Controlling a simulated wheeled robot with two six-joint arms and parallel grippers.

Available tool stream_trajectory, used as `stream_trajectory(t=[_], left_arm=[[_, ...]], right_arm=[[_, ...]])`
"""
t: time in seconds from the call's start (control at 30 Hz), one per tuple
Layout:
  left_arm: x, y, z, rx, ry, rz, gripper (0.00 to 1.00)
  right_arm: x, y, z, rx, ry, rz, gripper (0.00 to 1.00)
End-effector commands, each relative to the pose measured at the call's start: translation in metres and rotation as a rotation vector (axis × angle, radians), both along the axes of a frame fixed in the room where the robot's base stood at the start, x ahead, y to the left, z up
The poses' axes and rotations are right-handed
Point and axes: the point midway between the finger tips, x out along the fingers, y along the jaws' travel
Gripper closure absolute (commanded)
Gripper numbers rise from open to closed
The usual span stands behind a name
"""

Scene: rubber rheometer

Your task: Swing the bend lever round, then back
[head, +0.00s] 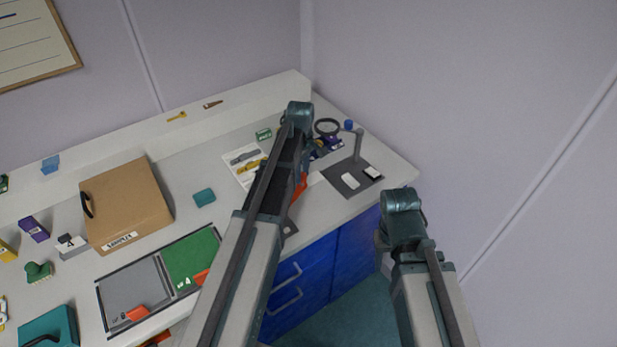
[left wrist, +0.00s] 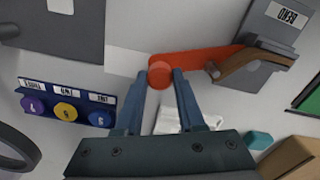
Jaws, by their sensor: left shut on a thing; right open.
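The bend lever is an orange-red bar (left wrist: 205,59) with a round knob at its free end. Its other end meets a grey block (left wrist: 272,35) with an upside-down BEND label. My left gripper (left wrist: 160,77) is shut on the knob, one blue-grey finger on each side. In the head view a bit of the orange lever (head: 301,185) shows just right of my left arm, which hides the rest of it and the gripper. My right arm stands at lower right in the head view; its gripper does not show.
A blue panel (left wrist: 66,108) with three round buttons lies near the lever, and a dark ring (left wrist: 14,150) is at lower left. A dark grey mat (head: 350,189) with a post and white pieces lies right of my left arm. A cardboard case (head: 125,197) stands further left.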

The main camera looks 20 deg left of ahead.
Motion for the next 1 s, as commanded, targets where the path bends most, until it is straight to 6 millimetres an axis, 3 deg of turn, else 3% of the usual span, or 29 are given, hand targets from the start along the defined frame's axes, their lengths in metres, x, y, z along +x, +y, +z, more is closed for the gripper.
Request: stream_trajectory(t=[0.4,0.97,1.0], left_arm=[[0.005,0.022,0.0,0.002,-0.002,0.183,1.0],[0.005,0.025,0.0,0.002,-0.002,0.211,1.0],[0.005,0.025,0.0,0.002,-0.002,0.21,0.6]], right_arm=[[0.0,0.0,0.0,0.0,0.0,0.0,0.5],[0.0,0.0,0.0,0.0,0.0,0.0,0.5],[0.0,0.0,0.0,0.0,0.0,0.0,0.5]])
